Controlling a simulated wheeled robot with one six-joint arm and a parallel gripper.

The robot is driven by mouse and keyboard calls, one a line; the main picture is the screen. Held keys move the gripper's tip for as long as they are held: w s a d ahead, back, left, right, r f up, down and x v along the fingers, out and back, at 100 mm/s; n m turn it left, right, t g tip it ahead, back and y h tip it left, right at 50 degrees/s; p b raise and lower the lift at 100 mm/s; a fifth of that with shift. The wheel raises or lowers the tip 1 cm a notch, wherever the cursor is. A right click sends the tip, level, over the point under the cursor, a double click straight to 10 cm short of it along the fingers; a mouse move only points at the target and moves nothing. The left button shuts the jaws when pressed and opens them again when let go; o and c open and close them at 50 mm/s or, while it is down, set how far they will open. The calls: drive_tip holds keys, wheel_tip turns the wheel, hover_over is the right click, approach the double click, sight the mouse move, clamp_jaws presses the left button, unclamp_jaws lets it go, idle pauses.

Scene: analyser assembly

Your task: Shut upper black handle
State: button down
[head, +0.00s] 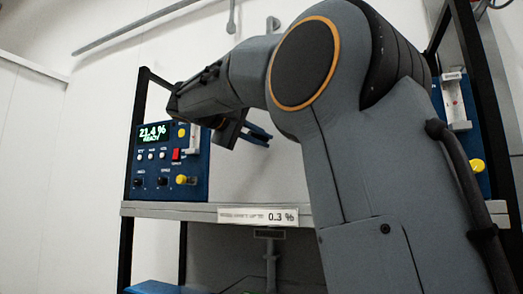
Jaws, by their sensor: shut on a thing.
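A blue analyser box (150,160) stands on the left of the shelf. Its lit display reads 21.4 % above green text. It has small white buttons, a red switch, yellow knobs and black knobs low on its front. A white upright fitting (195,138) shows at its upper right. My gripper (188,112) is at the top right of this box, dark and partly hidden by my arm. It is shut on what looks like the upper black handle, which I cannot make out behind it. Dark blue prongs (257,134) stick out to the right below my wrist.
The grey shelf (160,209) has a label reading 0.3 % (258,217). A second blue unit (476,135) stands at right, behind my arm. Black frame posts rise on both sides. A grey pipe (140,38) runs along the white wall.

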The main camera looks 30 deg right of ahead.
drive_tip(key=m+b, duration=0.1)
drive_tip(key=f+m+y+b, duration=0.1)
drive_tip(key=b, duration=0.1)
drive_tip(key=shift+w+a+f, duration=0.15)
drive_tip(key=shift+w, duration=0.15)
drive_tip(key=shift+w+a+f+m+t+y+b, duration=0.35)
drive_tip(key=shift+m+t+y+b, duration=0.25)
drive_tip(key=shift+m+b, duration=0.65)
drive_tip(key=shift+w+a+f+m+t+y+b, duration=0.1)
drive_tip(key=shift+w+a+m+t+y+b, duration=0.35)
drive_tip(key=shift+m+b, duration=0.75)
drive_tip(key=shift+w+a+f+m+t+y+b, duration=0.15)
drive_tip(key=shift+w+f+m+t+y+b, duration=0.15)
drive_tip(key=shift+m+t+y+b, duration=0.65)
drive_tip(key=shift+w+r+m+g+b, duration=0.1)
drive_tip(key=shift+m+g+b, duration=0.2)
drive_tip(key=shift+b, duration=0.05)
drive_tip(key=c, duration=1.8)
unclamp_jaws()
drive_tip(key=shift+a, duration=0.1)
drive_tip(key=shift+o, duration=0.2)
drive_tip(key=shift+r, duration=0.1)
